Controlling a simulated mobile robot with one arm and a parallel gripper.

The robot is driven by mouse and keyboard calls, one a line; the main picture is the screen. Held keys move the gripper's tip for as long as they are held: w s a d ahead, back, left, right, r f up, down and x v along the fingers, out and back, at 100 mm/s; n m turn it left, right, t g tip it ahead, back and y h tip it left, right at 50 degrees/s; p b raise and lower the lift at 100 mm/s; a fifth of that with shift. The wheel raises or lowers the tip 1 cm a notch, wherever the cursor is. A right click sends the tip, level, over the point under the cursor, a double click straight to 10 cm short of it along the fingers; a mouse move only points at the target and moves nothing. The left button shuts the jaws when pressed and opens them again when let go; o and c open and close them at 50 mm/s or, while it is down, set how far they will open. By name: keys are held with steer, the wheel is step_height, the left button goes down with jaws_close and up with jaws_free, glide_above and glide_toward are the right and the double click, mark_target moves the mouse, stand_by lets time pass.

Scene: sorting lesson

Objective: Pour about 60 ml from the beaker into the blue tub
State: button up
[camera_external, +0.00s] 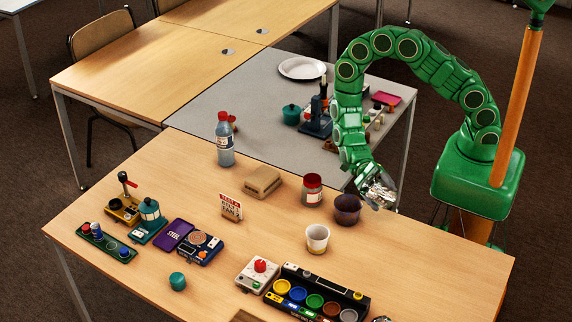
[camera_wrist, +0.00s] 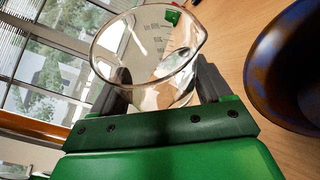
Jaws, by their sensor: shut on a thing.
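My gripper (camera_external: 375,188) is shut on a clear glass beaker (camera_external: 384,192), held at the table's right side. In the wrist view the beaker (camera_wrist: 150,48) sits between the two dark fingers of my gripper (camera_wrist: 160,85), with its spout and graduation marks showing. I cannot tell its liquid level or exact tilt. A dark bowl with a bluish sheen (camera_external: 347,211) stands just left of my gripper; it is at the right edge in the wrist view (camera_wrist: 262,85), apart from the beaker. A small blue round pot (camera_external: 298,294) sits in a black rack at the front.
A white cup (camera_external: 317,238) and a red-lidded jar (camera_external: 312,190) stand near the bowl. The black rack (camera_external: 345,293) also holds yellow, green, red-brown and grey pots. A red-knobbed box (camera_external: 258,274) is beside it. The table's right part (camera_external: 440,265) is clear.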

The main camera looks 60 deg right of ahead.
mark_target(376, 187)
steer(key=shift+w+r+m+g+y, duration=0.1)
steer(key=shift+r+m+g+y, duration=0.35)
steer(key=shift+m, duration=0.4)
steer(key=shift+r+m+g+y, duration=0.15)
steer(key=shift+r+m+y, duration=0.1)
steer(key=shift+r+m, duration=0.45)
steer(key=shift+w+a+m, duration=0.2)
steer(key=shift+w+m, duration=0.2)
steer(key=shift+m, duration=0.15)
steer(key=shift+w+a+r+m+y, duration=0.3)
steer(key=shift+w+m, duration=0.1)
steer(key=shift+w, duration=0.2)
steer(key=shift+w+a+r+m+y, duration=0.1)
steer(key=shift+w+r+m+y, duration=0.2)
steer(key=shift+m, duration=0.5)
stand_by(1.1)
steer(key=shift+s+r, duration=0.1)
